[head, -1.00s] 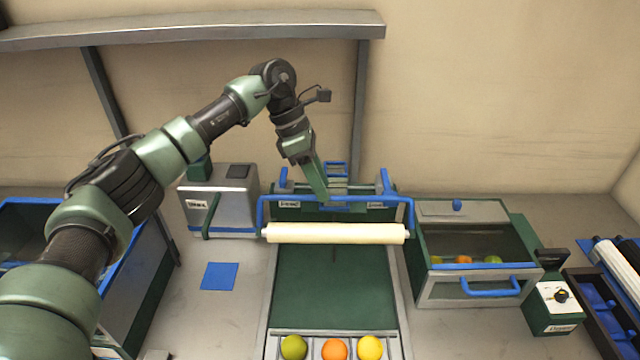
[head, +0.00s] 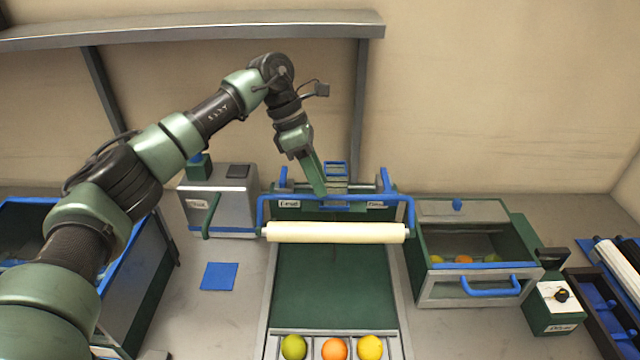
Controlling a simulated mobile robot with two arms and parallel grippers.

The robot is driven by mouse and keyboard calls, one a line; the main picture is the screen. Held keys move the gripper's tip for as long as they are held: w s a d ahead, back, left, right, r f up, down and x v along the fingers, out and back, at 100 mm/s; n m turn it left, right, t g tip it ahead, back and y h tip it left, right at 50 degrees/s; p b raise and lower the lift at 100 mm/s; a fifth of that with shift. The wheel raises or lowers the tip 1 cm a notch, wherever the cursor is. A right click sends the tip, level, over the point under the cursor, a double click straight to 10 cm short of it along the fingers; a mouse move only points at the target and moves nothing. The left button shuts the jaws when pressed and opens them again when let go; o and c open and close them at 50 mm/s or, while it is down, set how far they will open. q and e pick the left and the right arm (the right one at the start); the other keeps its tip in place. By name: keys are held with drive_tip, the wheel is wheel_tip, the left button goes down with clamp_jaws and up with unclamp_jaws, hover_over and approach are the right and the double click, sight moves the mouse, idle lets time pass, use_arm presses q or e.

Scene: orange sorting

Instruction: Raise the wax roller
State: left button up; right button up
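The wax roller (head: 335,233) is a cream cylinder lying level across the green conveyor belt (head: 335,285). Its blue frame (head: 262,208) runs up at both ends and across behind it. My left gripper (head: 322,191) points down at the middle of the frame's rear bar, close to a small blue bracket (head: 335,168). I cannot tell whether its fingers touch the bar or grip it. The fingers overlap the green parts behind them, so their opening is unclear. My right gripper is not in view.
A green oranges (head: 293,347), orange (head: 334,348) and yellow fruit (head: 369,347) sit at the belt's front. A grey box machine (head: 238,205) stands left, an open drawer bin (head: 465,292) right, with a control box (head: 553,307) beside it. A shelf (head: 190,30) hangs above.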

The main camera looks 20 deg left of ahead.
use_arm(q)
drive_tip(key=b+v, duration=0.1)
drive_tip(key=v, duration=0.5)
drive_tip(key=shift+r+b, duration=0.25)
drive_tip(key=shift+b, duration=0.05)
drive_tip(key=shift+a, duration=0.15)
